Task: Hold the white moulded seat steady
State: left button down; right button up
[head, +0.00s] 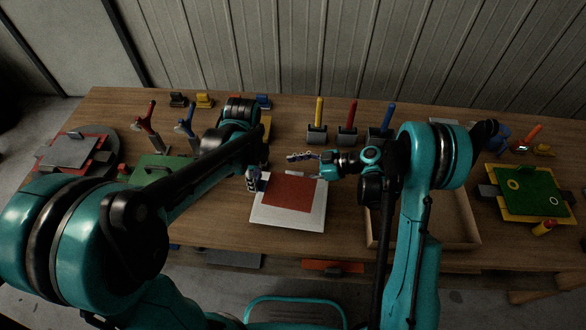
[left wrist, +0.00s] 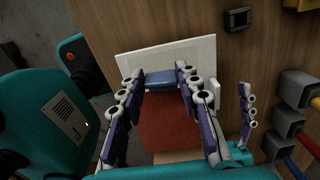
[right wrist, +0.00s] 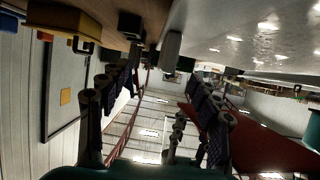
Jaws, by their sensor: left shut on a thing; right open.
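The white moulded seat (head: 259,215) is a flat white square with a red panel (head: 292,190) on it, at the middle of the table's near side. It also shows in the left wrist view (left wrist: 195,52). My left gripper (head: 256,182) is at the seat's left edge. In the left wrist view its fingers close on a blue block (left wrist: 160,79) at the white seat; whether the block is part of the seat I cannot tell. My right gripper (head: 300,157) is open and empty near the seat's far edge, fingers pointing left.
An open wooden tray (head: 455,243) lies right of the seat, partly behind my right arm. Blocks holding yellow, red and blue rods (head: 319,125) stand behind. A green board with a yellow frame (head: 530,190) is at far right. Red and grey plates (head: 70,150) lie at far left.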

jog(key=v, duration=0.8)
dwell(0.5)
